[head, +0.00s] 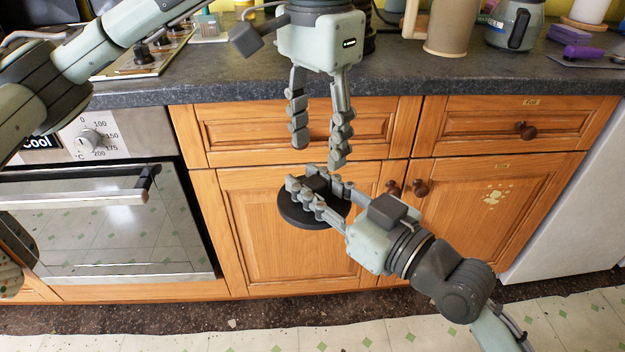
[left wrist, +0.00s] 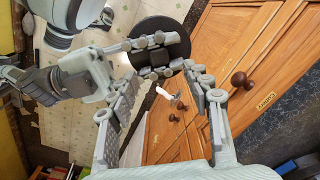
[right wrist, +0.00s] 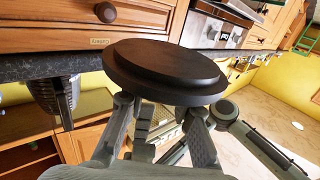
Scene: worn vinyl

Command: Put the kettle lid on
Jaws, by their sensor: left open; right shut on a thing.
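The kettle lid (head: 298,214) is a round black disc with a knob. My right gripper (head: 314,184) is shut on the knob and holds the lid in the air in front of the lower cabinet door. The lid's stepped, broad face fills the middle of the right wrist view (right wrist: 165,65). My left gripper (head: 319,152) is open and empty, pointing down just above the right gripper and lid. The lid also shows beyond its fingers in the left wrist view (left wrist: 160,27). A grey vessel with a black handle (head: 514,24) stands on the counter; I cannot tell whether it is the kettle.
The dark counter (head: 410,78) runs behind my grippers, with its front strip clear. A beige jug (head: 447,28) and a purple item (head: 583,52) stand on it. The oven (head: 110,225) is at left, and cabinet knobs (head: 420,187) stick out.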

